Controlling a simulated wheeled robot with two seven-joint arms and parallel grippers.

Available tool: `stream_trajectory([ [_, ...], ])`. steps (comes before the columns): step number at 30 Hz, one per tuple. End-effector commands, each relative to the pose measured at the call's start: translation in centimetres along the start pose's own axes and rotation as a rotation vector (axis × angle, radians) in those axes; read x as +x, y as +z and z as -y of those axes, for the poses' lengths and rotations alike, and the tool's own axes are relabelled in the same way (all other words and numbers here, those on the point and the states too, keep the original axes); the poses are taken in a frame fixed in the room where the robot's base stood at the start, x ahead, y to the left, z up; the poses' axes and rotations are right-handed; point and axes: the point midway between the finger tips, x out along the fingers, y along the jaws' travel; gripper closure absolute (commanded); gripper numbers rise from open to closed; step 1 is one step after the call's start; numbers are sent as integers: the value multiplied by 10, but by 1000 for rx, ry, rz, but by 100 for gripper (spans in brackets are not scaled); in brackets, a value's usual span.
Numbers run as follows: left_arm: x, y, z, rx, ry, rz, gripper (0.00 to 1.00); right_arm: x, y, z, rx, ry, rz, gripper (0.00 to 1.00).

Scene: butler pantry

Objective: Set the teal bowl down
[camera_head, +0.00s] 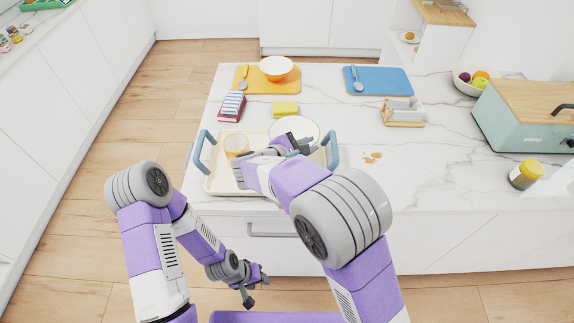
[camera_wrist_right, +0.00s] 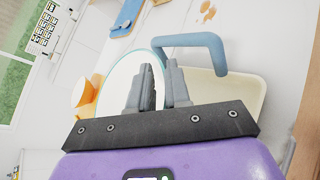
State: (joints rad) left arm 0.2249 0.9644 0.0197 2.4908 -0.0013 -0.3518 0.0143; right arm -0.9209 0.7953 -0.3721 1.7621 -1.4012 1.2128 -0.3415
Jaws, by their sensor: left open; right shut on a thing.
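The teal bowl (camera_head: 308,126) shows a white inside and a thin teal rim; its outer side is mostly hidden. My right gripper (camera_head: 297,144) is shut on the near part of its rim, over the back right of the cream tray (camera_head: 222,183). In the right wrist view, the bowl (camera_wrist_right: 118,82) is at the fingers of my right gripper (camera_wrist_right: 160,85). Whether the bowl touches the tray cannot be told. My left gripper (camera_head: 250,290) is open and empty, low in front of the counter.
The tray has blue handles (camera_head: 333,150). A yellow-orange cup (camera_head: 236,144) stands on its left. A yellow sponge (camera_head: 285,108) lies behind it, and crumbs (camera_head: 372,157) lie to the right. A wooden rack (camera_head: 403,115) stands beyond them. The right front counter is mostly clear.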

Motion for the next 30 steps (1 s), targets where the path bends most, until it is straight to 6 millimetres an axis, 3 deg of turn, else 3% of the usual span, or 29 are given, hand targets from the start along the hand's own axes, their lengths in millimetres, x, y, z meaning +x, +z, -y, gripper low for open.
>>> stream_trajectory([
  [3, 6, 0, 2, 0, 0, 0, 57, 10, -19, 12, -3, 0, 3, 100],
  [17, 17, -1, 6, 0, 0, 0, 57, 28, -59, 36, -2, 0, 3, 100],
  [26, 17, -1, 6, 0, 0, 0, 57, 29, -61, 38, 1, 1, 1, 100],
  [27, 17, -1, 6, 0, 0, 0, 57, 29, -61, 38, 0, 0, 0, 78],
  [30, 17, -1, 6, 0, 0, 0, 57, 29, -61, 38, 0, 0, 1, 63],
])
